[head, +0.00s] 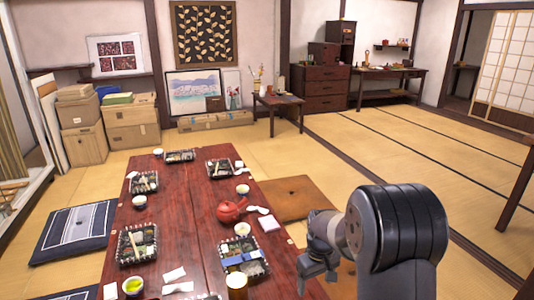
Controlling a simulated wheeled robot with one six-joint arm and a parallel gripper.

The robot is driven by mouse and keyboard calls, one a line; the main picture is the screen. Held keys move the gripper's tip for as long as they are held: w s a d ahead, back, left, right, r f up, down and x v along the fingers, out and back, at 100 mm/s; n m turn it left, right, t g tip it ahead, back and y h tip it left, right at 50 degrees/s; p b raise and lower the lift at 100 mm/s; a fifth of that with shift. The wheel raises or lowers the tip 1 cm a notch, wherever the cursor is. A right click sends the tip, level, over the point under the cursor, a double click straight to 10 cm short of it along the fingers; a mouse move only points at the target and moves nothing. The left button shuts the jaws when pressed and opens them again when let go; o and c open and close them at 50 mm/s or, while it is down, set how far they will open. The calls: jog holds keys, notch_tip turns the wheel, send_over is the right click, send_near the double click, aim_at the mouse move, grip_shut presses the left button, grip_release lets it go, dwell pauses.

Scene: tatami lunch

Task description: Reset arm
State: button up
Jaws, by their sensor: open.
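My gripper (312,265) hangs at the lower middle of the head view, at the end of my dark arm, which comes up from the bottom right. It is beside the right edge of the long red wooden table (180,235). Its jaws are partly turned from view, and I see nothing held between them.
The table bears several lunch trays (245,258), cups, and a red teapot (232,209) near its right edge. Floor cushions (285,197) lie beside it. Cardboard boxes (133,120) stand by the back wall. The tatami floor (400,160) at right is clear.

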jog(key=shift+w+a+f, duration=0.1)
jog(key=shift+w+f, duration=0.1)
jog(key=shift+w, duration=0.2)
jog(key=shift+s, duration=0.1)
